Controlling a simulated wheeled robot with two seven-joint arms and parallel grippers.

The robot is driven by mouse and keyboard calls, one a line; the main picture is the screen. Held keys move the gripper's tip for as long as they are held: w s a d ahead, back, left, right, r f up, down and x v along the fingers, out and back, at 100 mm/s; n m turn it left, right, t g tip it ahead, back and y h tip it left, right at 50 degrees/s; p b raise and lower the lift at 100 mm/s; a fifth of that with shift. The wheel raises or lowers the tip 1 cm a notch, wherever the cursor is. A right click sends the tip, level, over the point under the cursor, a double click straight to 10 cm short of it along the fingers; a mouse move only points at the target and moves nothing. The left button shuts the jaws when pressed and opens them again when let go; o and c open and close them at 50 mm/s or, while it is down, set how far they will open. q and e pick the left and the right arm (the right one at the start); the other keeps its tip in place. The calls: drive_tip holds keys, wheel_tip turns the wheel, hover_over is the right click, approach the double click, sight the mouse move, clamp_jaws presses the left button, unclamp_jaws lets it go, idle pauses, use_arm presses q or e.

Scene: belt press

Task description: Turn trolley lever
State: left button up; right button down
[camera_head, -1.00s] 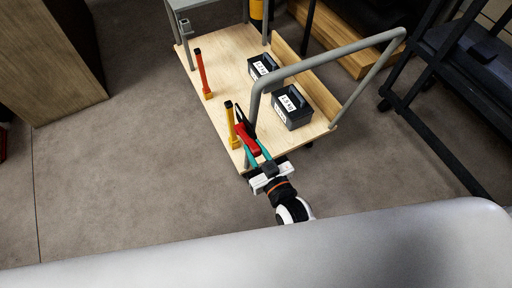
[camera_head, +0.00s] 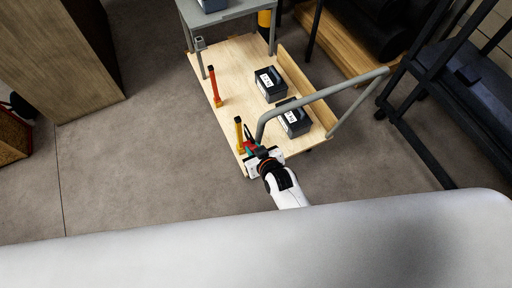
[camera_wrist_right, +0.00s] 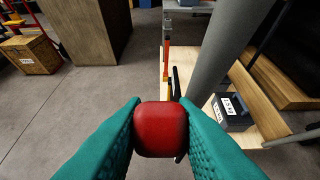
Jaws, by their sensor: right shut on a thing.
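The trolley is a flat wooden cart (camera_head: 232,62) with a grey tubular handle (camera_head: 330,91), above centre in the head view. A red block (camera_wrist_right: 161,129), likely the lever's grip, shows in the right wrist view, with a thin black part (camera_wrist_right: 177,84) beyond it. My right gripper (camera_head: 255,151) is at the trolley's near left corner. Its teal fingers are shut on the red block, one on each side. In the head view the gripper hides most of the block. My left gripper is not in view.
A yellow post (camera_head: 239,134) stands close beside my right gripper, and an orange-red post (camera_head: 214,87) farther back. Two dark boxes (camera_head: 270,84) (camera_head: 294,119) sit on the trolley. A dark frame (camera_head: 430,130) stands at right.

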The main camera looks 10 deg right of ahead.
drive_tip(key=shift+w, duration=0.1)
idle(0.4)
drive_tip(key=c, duration=1.2)
unclamp_jaws()
drive_tip(key=shift+o, duration=0.2)
drive_tip(key=shift+r, duration=0.1)
drive_tip(key=v, duration=1.2)
drive_tip(key=shift+w, duration=0.1)
